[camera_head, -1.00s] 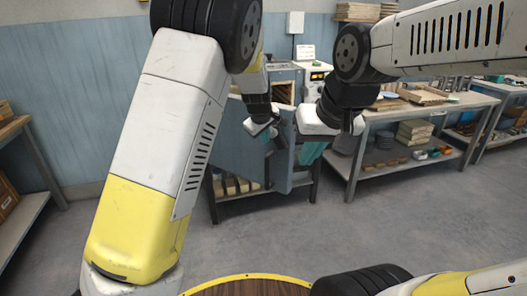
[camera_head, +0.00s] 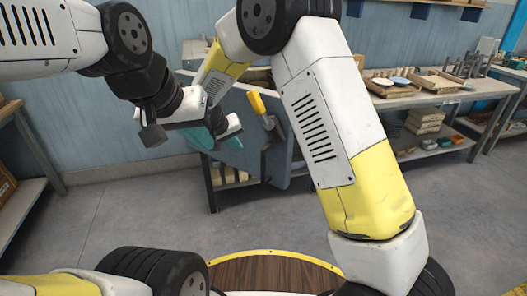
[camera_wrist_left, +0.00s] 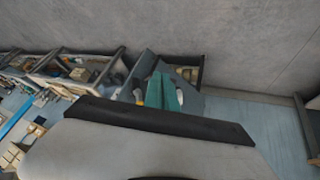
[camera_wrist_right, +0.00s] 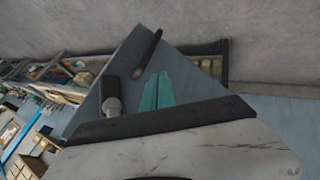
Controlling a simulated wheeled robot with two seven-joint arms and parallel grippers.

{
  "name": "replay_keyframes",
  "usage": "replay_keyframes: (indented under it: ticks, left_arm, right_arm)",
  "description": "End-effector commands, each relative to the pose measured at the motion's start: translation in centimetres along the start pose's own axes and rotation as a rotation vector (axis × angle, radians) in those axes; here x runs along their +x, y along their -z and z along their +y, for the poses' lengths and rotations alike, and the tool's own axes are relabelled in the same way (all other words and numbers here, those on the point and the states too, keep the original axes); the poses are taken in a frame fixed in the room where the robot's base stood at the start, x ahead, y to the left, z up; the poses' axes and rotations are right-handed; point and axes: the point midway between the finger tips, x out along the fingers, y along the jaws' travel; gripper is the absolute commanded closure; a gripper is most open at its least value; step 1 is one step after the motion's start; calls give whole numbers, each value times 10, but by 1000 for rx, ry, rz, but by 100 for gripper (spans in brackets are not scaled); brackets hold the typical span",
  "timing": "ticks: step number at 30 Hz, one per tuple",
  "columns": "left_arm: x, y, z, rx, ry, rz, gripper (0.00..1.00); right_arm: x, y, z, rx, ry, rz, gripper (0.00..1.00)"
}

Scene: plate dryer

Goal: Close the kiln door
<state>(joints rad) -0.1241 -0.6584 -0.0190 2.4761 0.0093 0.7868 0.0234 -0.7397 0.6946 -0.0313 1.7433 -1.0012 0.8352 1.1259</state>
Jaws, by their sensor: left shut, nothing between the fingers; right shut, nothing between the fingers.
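The kiln door (camera_head: 232,103) is a blue-grey panel with a yellow handle (camera_head: 257,103). It stands swung out at an angle; my right arm hides most of the kiln body and the hinge side, so the gap cannot be judged. My left gripper (camera_head: 203,138) is shut and empty in front of the door's left part. My right gripper (camera_head: 234,142) is shut and empty just right of it, close to the panel. In the right wrist view the teal fingertips (camera_wrist_right: 157,92) lie over the panel (camera_wrist_right: 128,60); contact cannot be told. The left wrist view also shows the panel (camera_wrist_left: 192,97).
A workbench (camera_head: 395,100) with trays and pots stands to the right. A low shelf (camera_head: 20,200) is at the left edge. A stand (camera_head: 210,190) with blocks is under the kiln. The grey floor (camera_head: 130,220) in front is clear.

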Motion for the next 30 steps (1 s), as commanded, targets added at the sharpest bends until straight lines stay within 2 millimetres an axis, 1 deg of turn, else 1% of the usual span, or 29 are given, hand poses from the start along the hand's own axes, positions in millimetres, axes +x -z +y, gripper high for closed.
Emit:
replay_keyframes:
  ticks: [1,3,5,8,11,21,24,27,30]
  left_arm:
    - [-3,-6,-2,12,12,5,100]
    - [-4,-11,-3,26,20,4,100]
    - [-4,-12,-4,31,23,4,100]
    - [-4,-12,-4,32,23,4,100]
    - [-4,-12,-3,31,22,4,100]
    - [-4,-12,-3,29,21,5,100]
    - [-4,-12,-3,29,21,5,100]
    - [-4,-11,-3,29,21,5,100]
    - [-4,-11,-3,29,21,5,100]
  right_arm:
    - [4,1,-10,-8,-5,8,100]
    - [8,2,-16,-13,-10,16,100]
    - [11,2,-18,-13,-12,18,100]
    - [22,2,-18,-12,-13,16,100]
    - [39,2,-17,-14,-13,15,100]
    - [111,3,-16,-12,-12,14,100]
    - [117,4,1,-9,-12,16,100]
    - [122,4,11,-10,-11,16,100]
    - [125,4,16,-11,-10,17,100]
